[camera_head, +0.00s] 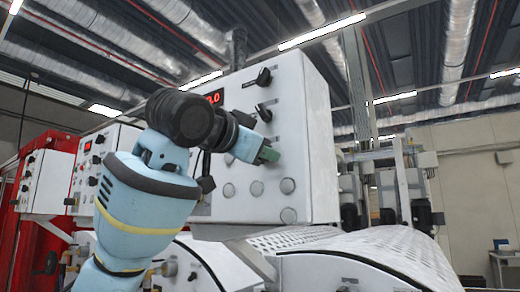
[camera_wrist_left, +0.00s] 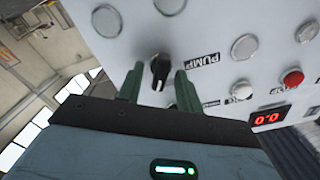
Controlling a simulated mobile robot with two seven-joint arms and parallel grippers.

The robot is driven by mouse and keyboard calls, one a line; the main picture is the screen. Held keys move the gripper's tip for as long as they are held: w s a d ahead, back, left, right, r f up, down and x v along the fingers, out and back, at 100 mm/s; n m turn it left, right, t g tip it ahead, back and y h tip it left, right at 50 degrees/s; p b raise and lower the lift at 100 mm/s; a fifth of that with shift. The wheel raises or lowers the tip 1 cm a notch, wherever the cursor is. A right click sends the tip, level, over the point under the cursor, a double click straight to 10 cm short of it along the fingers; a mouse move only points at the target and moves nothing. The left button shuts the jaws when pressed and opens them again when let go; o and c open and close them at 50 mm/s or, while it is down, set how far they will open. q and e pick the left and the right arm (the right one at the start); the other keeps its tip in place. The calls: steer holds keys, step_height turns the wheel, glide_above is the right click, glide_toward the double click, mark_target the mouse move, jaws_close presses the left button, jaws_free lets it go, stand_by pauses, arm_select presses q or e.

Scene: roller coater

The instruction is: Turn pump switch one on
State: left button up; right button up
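A small black rotary switch (camera_wrist_left: 160,72) with a white pointer mark sits on the white control panel, beside a label (camera_wrist_left: 198,61) reading PUMP. My left gripper (camera_wrist_left: 158,82) is open, with one green finger on each side of this switch. A gap shows between the switch and the fingers, so contact cannot be told. In the head view my left gripper (camera_head: 266,154) reaches the front of the white control box (camera_head: 313,140), and hides the switch between its fingers. My right gripper is not in view.
Two other black rotary switches (camera_head: 263,77) (camera_head: 263,112) sit above my gripper. Round grey caps (camera_head: 288,186) lie below it. A red button (camera_wrist_left: 292,78), a white button (camera_wrist_left: 241,91) and a red display (camera_wrist_left: 267,118) are near the switch. Perforated machine covers (camera_head: 390,250) stand below the box.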

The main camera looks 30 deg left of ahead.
arm_select(q)
steer(key=s+a, duration=0.1)
steer(key=s, duration=0.6)
steer(key=shift+s, duration=0.35)
stand_by(0.5)
